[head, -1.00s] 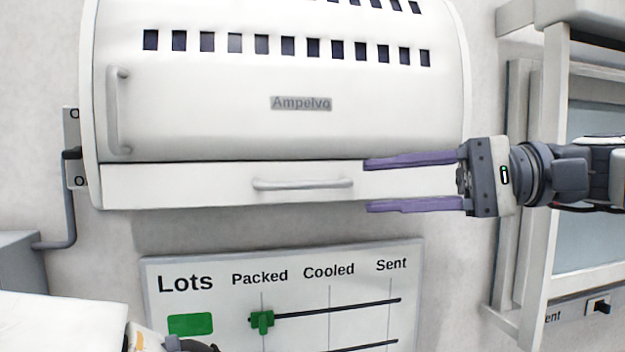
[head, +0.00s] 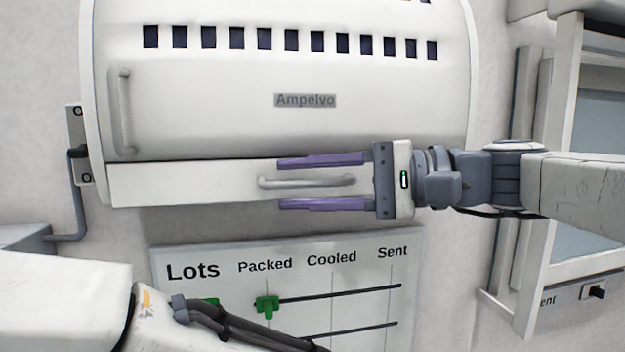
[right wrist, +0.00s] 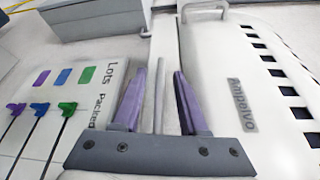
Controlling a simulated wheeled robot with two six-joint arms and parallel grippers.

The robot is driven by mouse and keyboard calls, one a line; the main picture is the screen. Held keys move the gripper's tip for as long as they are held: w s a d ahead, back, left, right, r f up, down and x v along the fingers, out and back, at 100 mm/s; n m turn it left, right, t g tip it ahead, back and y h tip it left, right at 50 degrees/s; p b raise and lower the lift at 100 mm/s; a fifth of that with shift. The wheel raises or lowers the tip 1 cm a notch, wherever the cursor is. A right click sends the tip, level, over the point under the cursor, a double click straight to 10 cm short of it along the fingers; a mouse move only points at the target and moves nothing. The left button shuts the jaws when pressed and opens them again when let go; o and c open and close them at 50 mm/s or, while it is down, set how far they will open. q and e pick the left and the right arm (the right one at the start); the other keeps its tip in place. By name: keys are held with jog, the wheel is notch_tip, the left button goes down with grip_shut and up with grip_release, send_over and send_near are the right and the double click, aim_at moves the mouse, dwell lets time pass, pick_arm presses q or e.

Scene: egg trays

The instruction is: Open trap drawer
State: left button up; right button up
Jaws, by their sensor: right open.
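The trap drawer (head: 190,186) is a shallow white front under the Ampelvo machine, and it looks shut. Its grey horizontal bar handle (head: 268,183) sits in the middle of the front. My right gripper (head: 280,183) is open, with one purple finger above the handle and one below. In the right wrist view the handle (right wrist: 159,95) lies between the two open fingers (right wrist: 160,95). The fingers are not closed on it. I cannot tell how close they are to the drawer face. My left arm shows at the lower left, but its gripper is not in view.
The white Ampelvo machine (head: 215,105) has a vertical handle (head: 121,110) on its left. A white-framed cabinet (head: 545,180) stands at the right. A grey box (right wrist: 95,18) shows in the right wrist view.

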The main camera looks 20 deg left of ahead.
grip_shut()
dwell(1.3)
